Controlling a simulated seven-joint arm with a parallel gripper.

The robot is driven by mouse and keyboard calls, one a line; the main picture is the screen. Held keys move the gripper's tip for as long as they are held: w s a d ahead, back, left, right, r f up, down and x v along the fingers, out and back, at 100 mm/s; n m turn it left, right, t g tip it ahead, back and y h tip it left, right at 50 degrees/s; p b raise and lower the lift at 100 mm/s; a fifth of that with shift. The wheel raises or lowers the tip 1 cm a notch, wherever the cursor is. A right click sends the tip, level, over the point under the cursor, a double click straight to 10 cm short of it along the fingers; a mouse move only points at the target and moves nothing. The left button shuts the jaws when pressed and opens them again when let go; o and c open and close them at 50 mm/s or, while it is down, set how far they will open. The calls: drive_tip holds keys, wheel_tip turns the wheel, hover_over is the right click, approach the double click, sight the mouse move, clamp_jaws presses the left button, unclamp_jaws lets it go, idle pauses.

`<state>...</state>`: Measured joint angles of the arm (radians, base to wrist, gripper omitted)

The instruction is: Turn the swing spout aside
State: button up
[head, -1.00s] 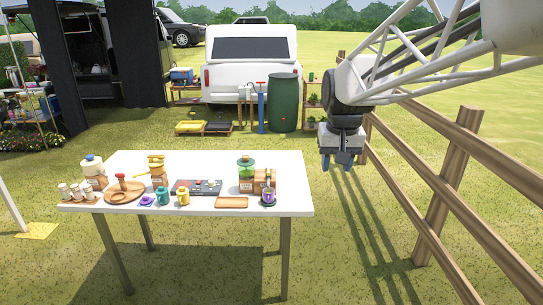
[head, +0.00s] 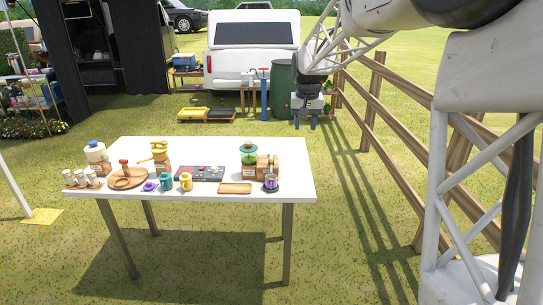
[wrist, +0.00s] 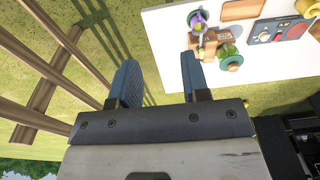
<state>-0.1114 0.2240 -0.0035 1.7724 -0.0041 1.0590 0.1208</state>
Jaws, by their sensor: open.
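I cannot tell for sure which thing is the swing spout. A small pale tap-like shape (head: 251,76) stands on a wooden stand in front of the white vehicle, beside a blue post with a red top (head: 265,95). On the table, a yellow fitting (head: 159,149) with an arm pointing left sits on a wooden block. My gripper (head: 306,122) hangs in the air, appearing in front of the green barrel in the head view. In the wrist view my gripper (wrist: 158,62) is open, with nothing between its two blue fingers.
The white table (head: 215,187) holds a green-lidded grinder (head: 249,154), a dark panel (head: 200,173), cups and a wooden tray (head: 235,188). A green barrel (head: 284,85) stands behind. A wooden fence (head: 377,90) runs along the right. Grass between is open.

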drive_tip(key=w+a+f, duration=0.3)
drive_tip(key=w+f, duration=0.1)
drive_tip(key=w, duration=0.3)
drive_tip(key=w+a+f, duration=0.2)
drive_tip(key=w+f, duration=0.2)
drive_tip(key=w, duration=0.3)
drive_tip(key=g, duration=0.1)
hover_over(271, 157)
wheel_tip(271, 157, down, 11)
drive_tip(key=shift+w+f, duration=0.1)
drive_tip(key=shift+w, duration=0.05)
drive_tip(key=shift+f, duration=3.85)
drive_tip(key=shift+c, duration=0.4)
clamp_jaws()
